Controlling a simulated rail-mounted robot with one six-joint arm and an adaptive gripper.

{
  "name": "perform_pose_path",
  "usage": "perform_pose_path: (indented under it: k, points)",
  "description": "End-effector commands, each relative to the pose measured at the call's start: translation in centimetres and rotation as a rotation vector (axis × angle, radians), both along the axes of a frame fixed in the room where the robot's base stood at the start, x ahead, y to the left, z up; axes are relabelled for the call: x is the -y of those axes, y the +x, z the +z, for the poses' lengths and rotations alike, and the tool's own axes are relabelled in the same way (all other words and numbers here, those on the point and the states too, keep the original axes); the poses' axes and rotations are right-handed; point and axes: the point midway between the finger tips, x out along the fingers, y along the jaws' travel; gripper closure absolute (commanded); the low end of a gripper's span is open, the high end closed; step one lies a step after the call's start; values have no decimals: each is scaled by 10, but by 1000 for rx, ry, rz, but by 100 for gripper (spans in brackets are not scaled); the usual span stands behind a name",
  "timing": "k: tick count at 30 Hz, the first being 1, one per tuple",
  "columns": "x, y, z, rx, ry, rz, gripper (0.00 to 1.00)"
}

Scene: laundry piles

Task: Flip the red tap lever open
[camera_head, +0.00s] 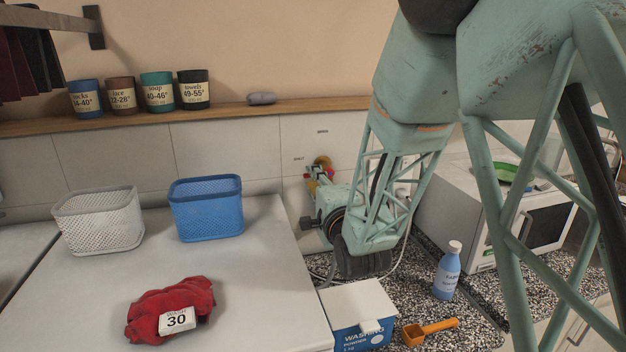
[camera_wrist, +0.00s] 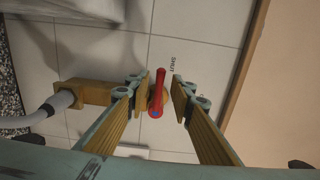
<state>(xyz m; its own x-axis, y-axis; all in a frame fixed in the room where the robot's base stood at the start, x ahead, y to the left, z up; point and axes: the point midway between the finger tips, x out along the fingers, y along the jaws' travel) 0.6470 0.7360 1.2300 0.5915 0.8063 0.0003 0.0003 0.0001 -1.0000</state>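The red tap lever (camera_wrist: 156,92) shows in the wrist view, with a small blue spot near its lower end. It belongs to a brass tap (camera_wrist: 86,92) on the tiled wall, with a grey hose (camera_wrist: 48,112) at its left. My gripper (camera_wrist: 162,88) is open, its two yellow-padded fingers on either side of the lever. A narrow gap shows at the right finger; contact at the left finger is unclear. The word SHUT (camera_wrist: 174,60) is on the wall above the lever's right. In the head view, my gripper (camera_head: 314,181) is at the wall, largely hiding the tap.
A white basket (camera_head: 98,220) and a blue basket (camera_head: 207,210) stand left on the white top, with red cloth (camera_head: 170,310) in front. Below my arm are a washing powder box (camera_head: 358,318), an orange scoop (camera_head: 430,330) and a blue bottle (camera_head: 447,273). A microwave (camera_head: 480,222) stands right.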

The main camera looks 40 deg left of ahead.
Motion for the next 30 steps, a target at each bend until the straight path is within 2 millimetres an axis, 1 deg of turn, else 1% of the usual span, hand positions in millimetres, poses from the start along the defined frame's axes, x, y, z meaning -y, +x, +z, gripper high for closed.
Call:
perform_pose_path:
  k: [3,13,20,30]
  points:
    - [-3,2,0,-1,-1,0,78]
    - [-4,3,0,-1,-1,0,78]
    - [-4,3,0,0,0,0,99]
    - [-6,1,0,-4,3,3,100]
